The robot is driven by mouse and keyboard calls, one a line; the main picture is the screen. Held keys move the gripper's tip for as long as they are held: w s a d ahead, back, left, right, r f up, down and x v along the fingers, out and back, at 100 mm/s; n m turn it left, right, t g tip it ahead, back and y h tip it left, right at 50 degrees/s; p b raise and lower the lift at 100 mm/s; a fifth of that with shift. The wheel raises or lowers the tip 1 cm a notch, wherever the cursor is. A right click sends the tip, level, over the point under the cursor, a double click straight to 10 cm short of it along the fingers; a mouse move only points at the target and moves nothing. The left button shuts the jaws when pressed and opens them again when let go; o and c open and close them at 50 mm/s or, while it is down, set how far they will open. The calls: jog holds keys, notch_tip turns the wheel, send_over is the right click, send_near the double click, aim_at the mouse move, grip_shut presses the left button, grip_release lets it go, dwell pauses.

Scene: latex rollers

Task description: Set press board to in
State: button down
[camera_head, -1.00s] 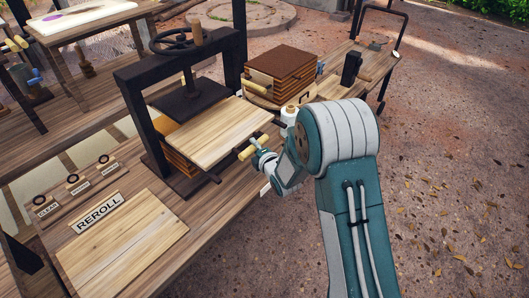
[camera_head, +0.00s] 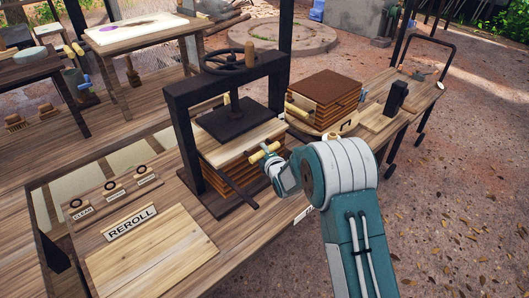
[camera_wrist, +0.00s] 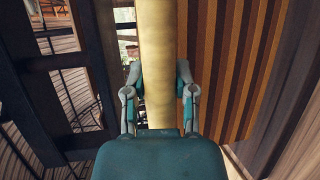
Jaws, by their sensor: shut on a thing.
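The press board (camera_head: 239,139) is a pale wooden board inside the dark press frame (camera_head: 184,147), under the black press plate (camera_head: 234,119). It lies over a stack of brown boards (camera_head: 228,172). Its pale cylindrical handle (camera_head: 265,152) sticks out at the right front. My gripper (camera_head: 272,161) is shut on this handle. In the wrist view, the handle (camera_wrist: 156,60) runs between the two fingers of my gripper (camera_wrist: 158,85), with the brown stack (camera_wrist: 225,70) to the right. My arm and gripper hide little of the board.
A handwheel (camera_head: 230,62) tops the press. A REROLL board (camera_head: 150,252) lies front left, beside labelled pegs. The paved ground at right is open.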

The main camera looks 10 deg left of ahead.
jog(key=c, duration=0.5)
grip_release()
jog(key=shift+w+d, duration=0.1)
jog(key=shift+c, duration=0.2)
jog(key=shift+o, duration=0.7)
jog(key=shift+a, duration=0.2)
jog(key=shift+d, duration=0.1)
jog(key=v, duration=1.1)
jog(key=shift+s, duration=0.4)
jog(key=shift+d, duration=0.1)
jog(key=s+d+r+m+g+h, duration=0.2)
jog(key=s+d+r+m+h, duration=0.15)
jog(key=d+r+m, duration=0.3)
jog(key=s+d+r+m+g+h, duration=0.1)
jog(key=s+d+r+m+h, duration=0.1)
jog(key=s+d+r+m, duration=0.5)
jog(key=s+d+r+m+g, duration=0.1)
jog(key=s+d+m, duration=0.2)
jog(key=s, duration=0.4)
jog(key=s+d+r+m+g+h, duration=0.1)
jog(key=s+d+r+m+g, duration=0.1)
jog(key=s, duration=0.6)
jog(key=s+d+r+m+g+h, duration=0.1)
jog(key=s+d+r+m+g, duration=0.1)
jog(key=s+d+m, duration=0.2)
jog(key=s+m, duration=0.2)
jog(key=s, duration=0.1)
jog(key=shift+s, duration=0.25)
